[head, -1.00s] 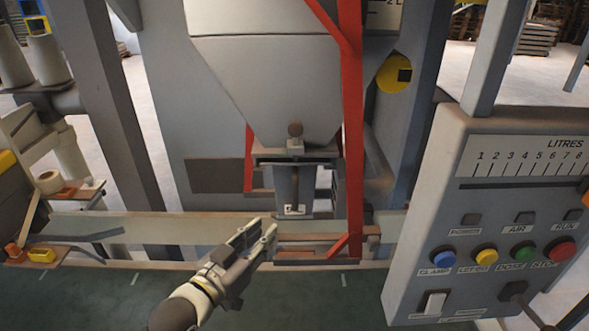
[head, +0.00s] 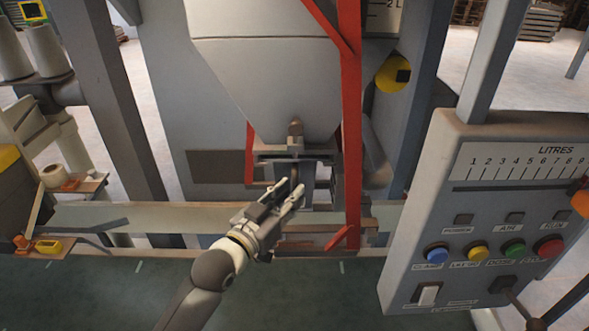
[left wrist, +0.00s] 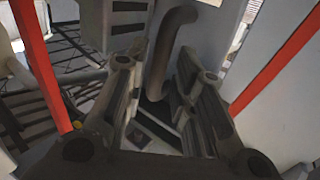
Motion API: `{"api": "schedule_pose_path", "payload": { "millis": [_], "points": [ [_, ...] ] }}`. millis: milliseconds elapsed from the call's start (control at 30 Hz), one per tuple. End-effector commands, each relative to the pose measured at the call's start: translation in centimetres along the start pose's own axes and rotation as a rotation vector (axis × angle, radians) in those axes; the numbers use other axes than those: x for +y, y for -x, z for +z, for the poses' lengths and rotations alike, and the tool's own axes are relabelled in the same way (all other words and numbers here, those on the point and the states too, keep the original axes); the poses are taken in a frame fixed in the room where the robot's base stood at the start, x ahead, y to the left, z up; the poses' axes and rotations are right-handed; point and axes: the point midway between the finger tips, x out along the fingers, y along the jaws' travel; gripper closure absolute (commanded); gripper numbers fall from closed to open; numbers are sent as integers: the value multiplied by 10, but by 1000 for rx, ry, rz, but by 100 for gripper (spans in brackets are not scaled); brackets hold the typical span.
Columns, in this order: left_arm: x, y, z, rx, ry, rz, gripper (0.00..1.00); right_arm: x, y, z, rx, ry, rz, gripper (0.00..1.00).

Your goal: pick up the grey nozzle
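A grey box-shaped spout (head: 309,185) hangs below the hopper (head: 270,85) and is the likeliest grey nozzle; no separate loose nozzle can be made out. My left gripper (head: 291,187) is just in front of the spout, partly covering it. In the left wrist view its two fingers (left wrist: 158,80) stand apart with nothing visibly held between them. Whether the fingers touch the spout cannot be told. My right gripper is not in view.
A red frame post (head: 352,130) stands close right of the spout. A grey control panel (head: 480,215) with coloured buttons fills the right side. A conveyor beam (head: 160,215) runs below the hopper.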

Motion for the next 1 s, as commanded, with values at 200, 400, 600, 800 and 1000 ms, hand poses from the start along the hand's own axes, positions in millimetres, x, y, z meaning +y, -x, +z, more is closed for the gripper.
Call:
{"api": "schedule_pose_path", "payload": {
  "millis": [200, 400, 600, 800, 1000],
  "points": [
    [0, -23, -2, -1, 1, 0, 75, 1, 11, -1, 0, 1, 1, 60],
    [0, -26, 0, -1, 0, 0, 75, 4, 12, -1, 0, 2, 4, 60],
    [0, -26, 0, 0, 0, 0, 84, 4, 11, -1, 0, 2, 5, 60],
    [0, -26, 0, -1, 0, 0, 100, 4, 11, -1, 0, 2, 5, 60],
    [0, -26, -2, 4, -1, 0, 100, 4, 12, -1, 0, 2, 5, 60]
  ]
}}
